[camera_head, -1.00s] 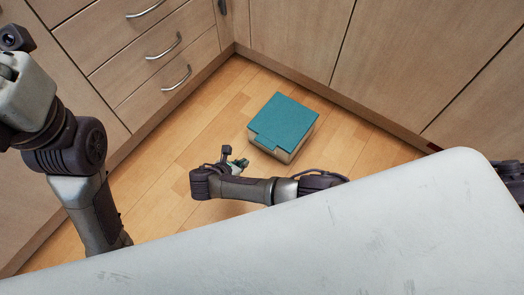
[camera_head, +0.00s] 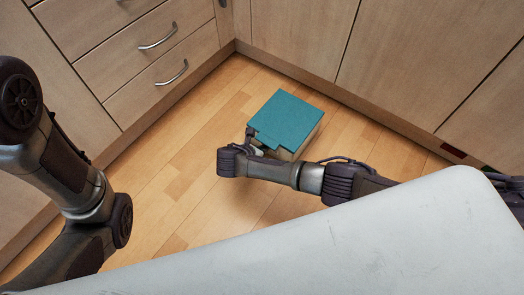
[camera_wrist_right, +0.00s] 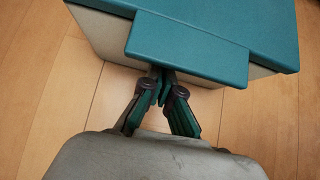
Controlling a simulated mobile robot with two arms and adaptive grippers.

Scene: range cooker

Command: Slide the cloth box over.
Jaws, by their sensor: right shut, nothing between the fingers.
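The cloth box (camera_head: 287,118) stands on the wooden floor near the corner of the cabinets. It has a teal lid with a flap and beige sides. In the right wrist view the box (camera_wrist_right: 200,30) fills the top of the picture, with its flap hanging toward my fingers. My right gripper (camera_head: 259,150) is low at the near side of the box; in the wrist view its fingertips (camera_wrist_right: 161,88) are together and empty, right at the box's front below the flap. I cannot tell whether they touch it. My left arm shows at the left, but its gripper is out of view.
Wooden drawers (camera_head: 150,60) with metal handles stand at the left, and cabinet doors (camera_head: 420,60) run along the back and right. Bare floor (camera_head: 190,180) lies left of the box. My own pale body top fills the bottom right.

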